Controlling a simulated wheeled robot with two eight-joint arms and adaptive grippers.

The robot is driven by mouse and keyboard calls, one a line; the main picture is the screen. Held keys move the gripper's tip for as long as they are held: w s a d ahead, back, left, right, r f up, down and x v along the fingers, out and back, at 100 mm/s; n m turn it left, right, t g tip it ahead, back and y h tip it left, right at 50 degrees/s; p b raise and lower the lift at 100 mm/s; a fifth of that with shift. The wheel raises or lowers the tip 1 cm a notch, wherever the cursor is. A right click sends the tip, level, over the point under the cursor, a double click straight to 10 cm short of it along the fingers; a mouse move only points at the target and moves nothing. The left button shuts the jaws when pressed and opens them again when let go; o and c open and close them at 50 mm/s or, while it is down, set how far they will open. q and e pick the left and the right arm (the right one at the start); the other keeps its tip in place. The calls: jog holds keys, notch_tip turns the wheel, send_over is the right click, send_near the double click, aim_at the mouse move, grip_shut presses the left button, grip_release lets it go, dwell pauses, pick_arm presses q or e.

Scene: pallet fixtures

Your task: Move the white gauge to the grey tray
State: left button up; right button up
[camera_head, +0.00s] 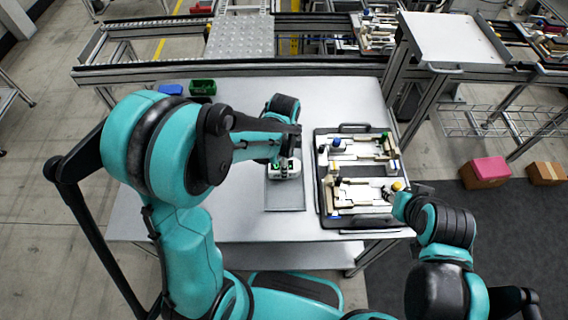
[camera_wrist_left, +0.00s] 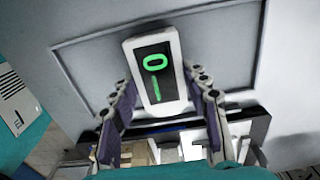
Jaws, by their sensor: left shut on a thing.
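The white gauge (camera_head: 290,169) has a black face with green marks and is at the far end of the grey tray (camera_head: 285,198). It also shows in the left wrist view (camera_wrist_left: 155,70), between the two fingers of my left gripper (camera_wrist_left: 160,105), in front of the tray's flat floor. My left gripper (camera_head: 284,158) is shut on the gauge from above and partly hides it in the head view. I cannot tell whether the gauge touches the tray. My right gripper (camera_head: 395,194) is beside the pallet's right edge, close to a yellow knob; its fingers are too small to read.
A dark pallet (camera_head: 333,222) with several fixtures lies right of the tray on the white table (camera_head: 230,225). Blue (camera_head: 171,89) and green (camera_head: 203,87) bins stand at the table's back left. The table's left side is partly hidden by my left arm.

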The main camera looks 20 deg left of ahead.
pick_arm(q)
jog(key=shift+f, duration=0.2)
jog(key=o, duration=1.3)
jog(key=shift+r, duration=0.1)
jog(key=shift+r, duration=0.25)
notch_tip(320, 180, up, 11)
jog(key=p, duration=0.4)
jog(key=s+a+r+n+t, duration=0.2)
jog(key=s+r+n+t, duration=0.1)
jog(key=s+n, duration=0.2)
jog(key=s+a+r+n+t, duration=0.2)
jog(key=s+r+n+t, duration=0.1)
jog(key=n, duration=0.6)
jog(key=shift+s+a+r+n+t, duration=0.4)
jog(key=shift+s+t, duration=0.2)
jog(key=shift+s, duration=0.55)
